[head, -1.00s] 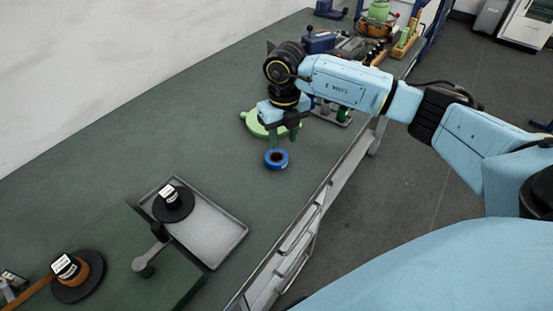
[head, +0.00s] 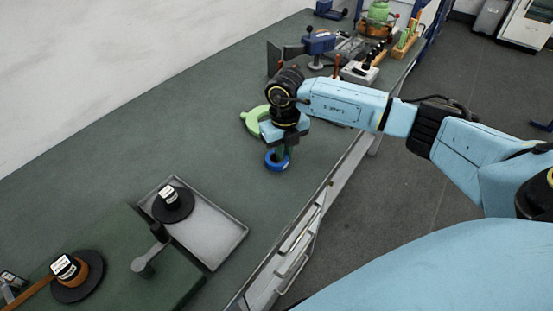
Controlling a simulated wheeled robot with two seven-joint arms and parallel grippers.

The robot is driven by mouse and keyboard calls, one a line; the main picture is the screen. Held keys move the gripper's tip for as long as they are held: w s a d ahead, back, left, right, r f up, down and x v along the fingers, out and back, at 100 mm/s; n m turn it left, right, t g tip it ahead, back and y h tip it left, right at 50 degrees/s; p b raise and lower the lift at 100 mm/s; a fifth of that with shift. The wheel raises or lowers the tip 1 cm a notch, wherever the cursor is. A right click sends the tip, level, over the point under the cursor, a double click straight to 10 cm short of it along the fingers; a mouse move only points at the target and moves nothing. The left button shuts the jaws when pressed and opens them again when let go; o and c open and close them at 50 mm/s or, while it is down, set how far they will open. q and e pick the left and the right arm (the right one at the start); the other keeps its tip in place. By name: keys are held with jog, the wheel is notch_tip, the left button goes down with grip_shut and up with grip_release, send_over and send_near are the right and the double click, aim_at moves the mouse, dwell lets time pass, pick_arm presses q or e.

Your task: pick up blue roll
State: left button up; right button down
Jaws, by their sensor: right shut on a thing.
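The blue roll (head: 270,165) lies on the dark green bench top near its front edge, in the middle of the head view. My right gripper (head: 278,155) points down at the roll and is shut on it. The gripper covers the roll's upper and right parts, so the exact grip is partly hidden. The roll appears to be at table level; I cannot tell whether it is lifted. My left gripper is not in view.
A light green object (head: 252,119) lies just behind the gripper. A grey tray (head: 222,244) with a black spool (head: 173,205) stands at lower left. Another spool (head: 78,278) is further left. Tools crowd the far end. The bench between tray and roll is clear.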

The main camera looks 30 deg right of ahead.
notch_tip(320, 180, up, 9)
jog(key=s+a+r+m, duration=0.1)
jog(key=a+m, duration=0.4)
jog(key=m, duration=1.2)
jog(key=s+a+r+m, duration=0.2)
jog(key=s+a+m, duration=0.2)
jog(key=m, duration=1.4)
jog(key=shift+a+p, duration=0.3)
jog(key=shift+a, duration=0.2)
